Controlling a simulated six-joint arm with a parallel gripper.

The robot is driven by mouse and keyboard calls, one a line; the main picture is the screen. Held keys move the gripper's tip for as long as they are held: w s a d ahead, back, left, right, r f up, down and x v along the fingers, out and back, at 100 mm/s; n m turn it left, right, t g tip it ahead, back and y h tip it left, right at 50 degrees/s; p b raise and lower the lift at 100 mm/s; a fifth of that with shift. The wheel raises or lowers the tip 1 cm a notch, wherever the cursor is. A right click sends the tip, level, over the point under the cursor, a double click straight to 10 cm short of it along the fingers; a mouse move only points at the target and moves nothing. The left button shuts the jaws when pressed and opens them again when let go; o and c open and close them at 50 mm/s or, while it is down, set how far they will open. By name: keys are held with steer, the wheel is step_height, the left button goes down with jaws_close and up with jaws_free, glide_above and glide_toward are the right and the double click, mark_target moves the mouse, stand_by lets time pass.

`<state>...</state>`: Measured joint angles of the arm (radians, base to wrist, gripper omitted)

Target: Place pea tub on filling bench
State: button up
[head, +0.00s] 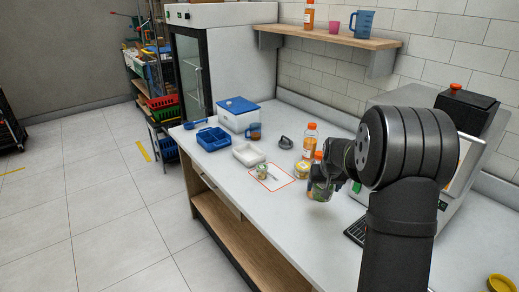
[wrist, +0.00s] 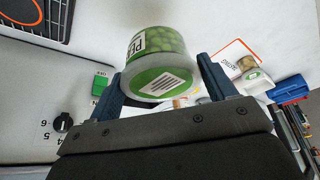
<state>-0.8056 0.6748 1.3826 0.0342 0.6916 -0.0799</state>
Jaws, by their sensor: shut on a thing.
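The pea tub (wrist: 160,62) is a clear tub full of green peas, with a green-and-white end that bears a striped label. My gripper (wrist: 162,82) is shut on it, one finger on each side. The bench (head: 268,213) has a long pale top over a wooden base. No sign reading "filling" can be made out.
A red-outlined white sheet (head: 278,184) with a small jar (head: 262,172) lies left of the tub. A yellow-labelled jar (head: 301,171) and juice bottles (head: 309,140) stand behind. A white tray (head: 248,155) and blue crate (head: 213,139) stand farther off. The juicer (head: 455,150) is at right.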

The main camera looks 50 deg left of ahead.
steer(key=shift+n+g, duration=0.3)
steer(key=shift+n, duration=0.3)
steer(key=s+a+f, duration=0.2)
steer(key=s+a, duration=0.1)
steer(key=a, duration=0.2)
steer(key=s+a+f, duration=0.2)
steer(key=s+a, duration=0.1)
steer(key=a, duration=0.3)
steer(key=s+a+f, duration=0.2)
steer(key=s+a, duration=0.1)
steer(key=a, duration=0.3)
steer(key=shift+s+f, duration=0.25)
steer(key=shift+f, duration=2.1)
steer(key=shift+f, duration=0.1)
steer(key=o, duration=1)
steer(key=shift+o, duration=0.2)
steer(key=v, duration=1.2)
steer(key=shift+d, duration=0.2)
